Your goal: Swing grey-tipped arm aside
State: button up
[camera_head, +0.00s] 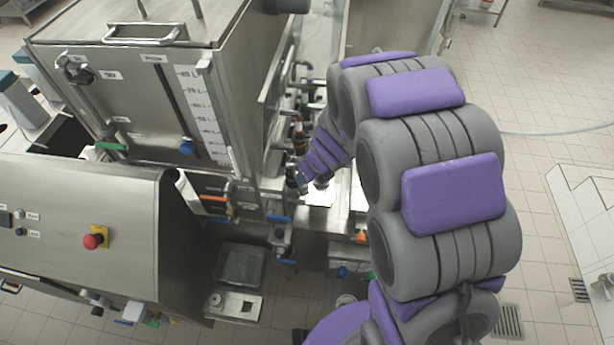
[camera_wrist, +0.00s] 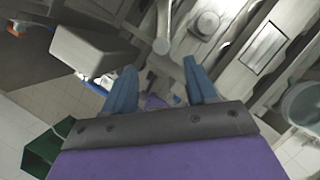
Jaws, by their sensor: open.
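In the head view, my gripper (camera_head: 299,179) reaches in among the pipes and valves at the right side of the steel machine. In the wrist view, the two blue fingers of my gripper (camera_wrist: 160,82) are spread apart with nothing held. A pale grey block (camera_wrist: 88,50) is beyond and left of the left finger; it may be the grey tip. A thin grey rod with a rounded end (camera_wrist: 161,46) shows beyond the gap between the fingers. I cannot tell whether the block and rod belong together. The grey-tipped arm is not clear in the head view.
A control cabinet with a red button (camera_head: 92,241) is at the lower left. A green part (camera_wrist: 42,150) is at the wrist view's lower left.

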jog(key=shift+v, duration=1.4)
jog(key=shift+c, duration=0.5)
